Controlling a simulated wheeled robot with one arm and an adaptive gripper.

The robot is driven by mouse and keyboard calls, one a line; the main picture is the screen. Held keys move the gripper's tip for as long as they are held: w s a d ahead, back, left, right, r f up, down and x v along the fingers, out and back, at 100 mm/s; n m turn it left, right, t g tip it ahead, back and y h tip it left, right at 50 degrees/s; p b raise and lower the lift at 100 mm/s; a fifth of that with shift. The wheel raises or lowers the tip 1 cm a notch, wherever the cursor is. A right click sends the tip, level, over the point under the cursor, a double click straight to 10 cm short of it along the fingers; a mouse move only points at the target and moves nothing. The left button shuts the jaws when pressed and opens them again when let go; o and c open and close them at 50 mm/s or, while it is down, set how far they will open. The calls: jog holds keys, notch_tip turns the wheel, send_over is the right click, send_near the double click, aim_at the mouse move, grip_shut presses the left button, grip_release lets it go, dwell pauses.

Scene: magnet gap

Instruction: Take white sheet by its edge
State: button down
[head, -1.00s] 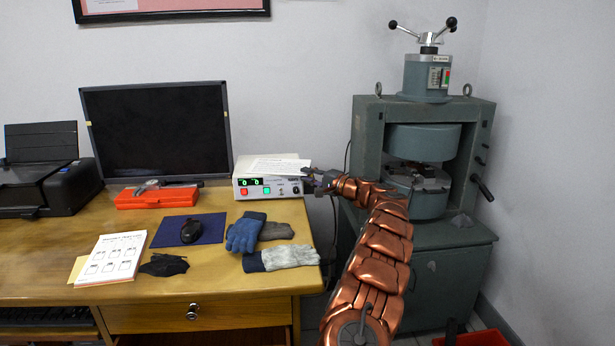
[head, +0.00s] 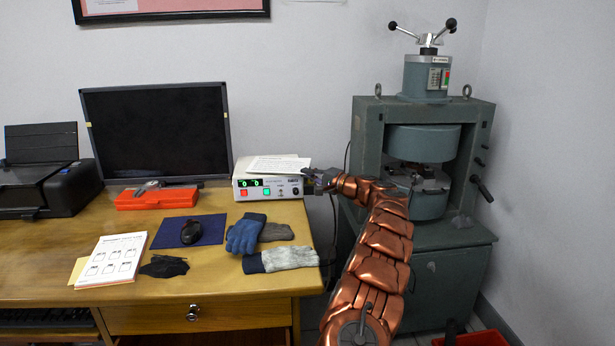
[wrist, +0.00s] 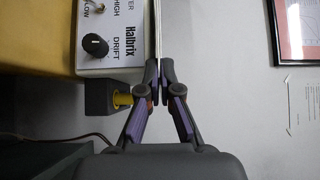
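The white sheet (head: 280,164) lies on top of the white control box (head: 268,189), at the back right of the desk. In the wrist view the sheet shows edge-on as a thin pale strip (wrist: 157,30) along the box's upper face. My gripper (head: 316,179) is at the right side of the box. In the wrist view the tips of my gripper (wrist: 159,72) are brought together at the sheet's near edge, one on each side of it. The bit of edge between the tips is hidden.
A grey press (head: 422,150) stands right of the desk, near my arm. Gloves (head: 280,258), a mouse (head: 191,231) on a blue pad and a red case (head: 158,197) lie on the desk. A monitor (head: 158,132) stands behind. A framed picture (wrist: 304,30) hangs on the wall.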

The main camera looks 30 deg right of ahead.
jog(key=shift+r, duration=0.8)
jog(key=shift+s, duration=0.1)
